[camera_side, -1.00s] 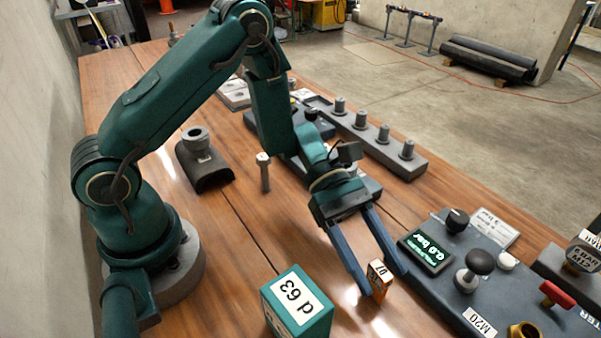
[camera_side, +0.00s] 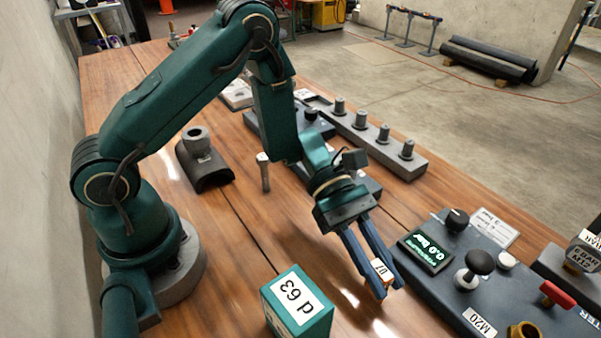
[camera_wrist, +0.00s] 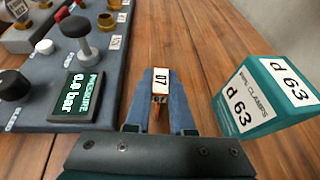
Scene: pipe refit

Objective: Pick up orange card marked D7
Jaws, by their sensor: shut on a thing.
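The orange card (camera_side: 381,271) has a white label reading D7 and stands on edge between my fingers. My gripper (camera_side: 383,287) is shut on it, with a blue finger on each side. In the wrist view the card (camera_wrist: 161,81) sits between the two fingertips of my gripper (camera_wrist: 161,90), its label facing the camera. The fingers hide much of the card's sides. I cannot tell whether its lower edge touches the table.
A teal box marked d 63 (camera_side: 297,302) stands close by. The pressure panel (camera_side: 425,252), with knobs and a red-handled valve (camera_side: 557,293), lies on the other side. A grey rack with several pegs (camera_side: 372,137) is farther back. Bare wood lies around the gripper.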

